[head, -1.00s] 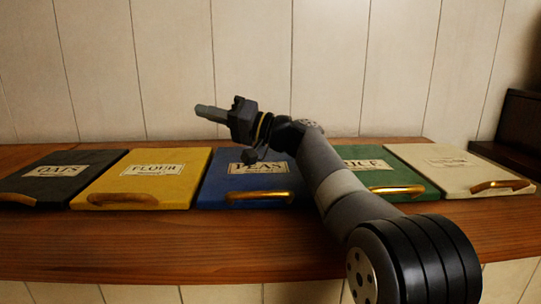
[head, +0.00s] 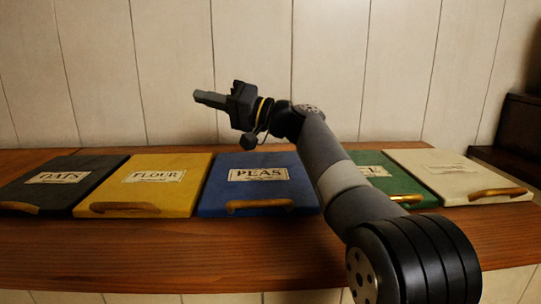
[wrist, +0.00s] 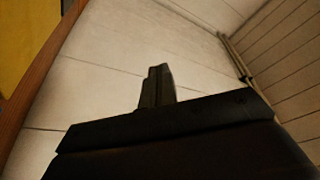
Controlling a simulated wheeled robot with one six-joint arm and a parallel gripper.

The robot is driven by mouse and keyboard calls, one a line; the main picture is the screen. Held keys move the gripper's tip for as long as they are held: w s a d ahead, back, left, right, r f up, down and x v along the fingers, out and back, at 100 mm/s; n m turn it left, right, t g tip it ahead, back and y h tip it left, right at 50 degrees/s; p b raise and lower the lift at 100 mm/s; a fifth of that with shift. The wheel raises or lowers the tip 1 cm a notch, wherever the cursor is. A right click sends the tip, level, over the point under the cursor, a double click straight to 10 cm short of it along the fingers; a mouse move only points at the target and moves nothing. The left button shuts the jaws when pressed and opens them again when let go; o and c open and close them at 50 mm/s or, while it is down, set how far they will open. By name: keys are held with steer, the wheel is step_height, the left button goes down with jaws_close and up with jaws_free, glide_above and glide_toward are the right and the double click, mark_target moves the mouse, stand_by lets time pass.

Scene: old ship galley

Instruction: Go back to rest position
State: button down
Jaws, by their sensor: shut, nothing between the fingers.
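My gripper (head: 209,99) is raised above the wooden counter in the head view and points left, with the panelled wall behind it. Its fingers are closed together and hold nothing. In the wrist view the shut fingers (wrist: 157,87) stand up in the middle against pale planks. My arm reaches up and left from the lower right and hides part of the green lid.
The wooden counter (head: 200,248) holds a row of handled lids: black (head: 40,197), yellow (head: 120,196), blue PEAS (head: 285,190), green (head: 388,176) and cream (head: 470,178). A dark wooden piece (head: 515,125) stands at the right.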

step_height(320, 180, down, 6)
steer(key=b, duration=0.2)
steer(key=w+r+m+h+p, duration=0.1)
steer(key=w+p, duration=0.4)
steer(key=p, duration=0.8)
steer(key=w+r+m+h+p, duration=0.1)
steer(key=w+r+m+p, duration=0.2)
steer(key=p, duration=1.1)
steer(key=w+r+m+h+p, duration=0.1)
steer(key=w+m+p, duration=0.5)
steer(key=p, duration=0.8)
steer(key=w+a+r, duration=0.1)
steer(key=w, duration=0.2)
steer(key=shift+r+m+t, duration=0.3)
steer(key=shift+m+t, duration=0.1)
steer(key=shift+w+f, duration=0.1)
